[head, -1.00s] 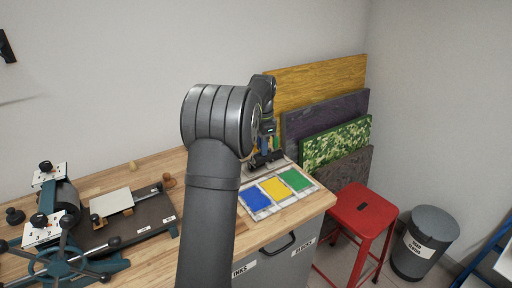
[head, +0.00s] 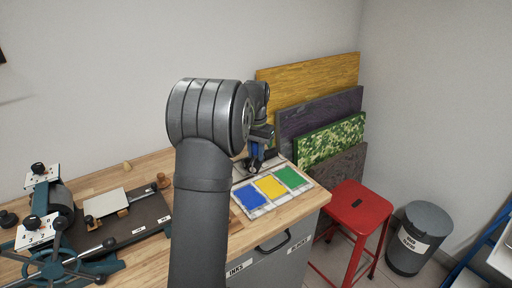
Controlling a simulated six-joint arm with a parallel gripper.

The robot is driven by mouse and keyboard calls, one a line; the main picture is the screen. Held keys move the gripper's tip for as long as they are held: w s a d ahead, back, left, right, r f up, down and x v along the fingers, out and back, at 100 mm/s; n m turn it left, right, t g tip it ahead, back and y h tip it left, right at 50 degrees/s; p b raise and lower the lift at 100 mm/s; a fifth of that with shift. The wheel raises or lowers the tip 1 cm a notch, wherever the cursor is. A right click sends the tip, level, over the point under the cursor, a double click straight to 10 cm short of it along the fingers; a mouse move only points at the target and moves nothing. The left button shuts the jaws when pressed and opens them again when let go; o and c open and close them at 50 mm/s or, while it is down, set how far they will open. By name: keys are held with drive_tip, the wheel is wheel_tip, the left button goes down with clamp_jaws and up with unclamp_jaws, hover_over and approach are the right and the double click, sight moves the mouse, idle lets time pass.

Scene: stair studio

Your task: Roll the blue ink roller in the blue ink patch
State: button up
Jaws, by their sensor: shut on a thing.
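My gripper (head: 261,136) is partly hidden behind my own arm, at the back of the ink slab. It is shut on the blue ink roller (head: 254,153), whose blue part shows just below the jaws. The roller's lower end is too small to make out clearly. The blue ink patch (head: 250,197) is the left one of three patches on a pale slab (head: 260,212). The roller is behind this patch and apart from it.
A yellow patch (head: 270,186) and a green patch (head: 293,176) lie right of the blue one. A dark rack (head: 272,163) stands behind the slab. A press (head: 62,212) fills the bench's left side. A red stool (head: 357,205) stands right of the bench.

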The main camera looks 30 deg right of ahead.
sight(255, 174)
drive_tip(key=n, duration=0.1)
drive_tip(key=s+n, duration=0.1)
drive_tip(key=n, duration=0.1)
drive_tip(key=a+f+n, duration=0.1)
drive_tip(key=n, duration=0.1)
drive_tip(key=shift+s, duration=0.2)
drive_tip(key=n, duration=0.1)
drive_tip(key=s+a+n, duration=0.1)
drive_tip(key=n, duration=0.1)
drive_tip(key=f+n, duration=0.1)
drive_tip(key=n, duration=0.1)
drive_tip(key=shift+s+a, duration=0.15)
drive_tip(key=shift+s, duration=0.1)
drive_tip(key=shift+f, duration=3.1)
drive_tip(key=shift+f, duration=0.4)
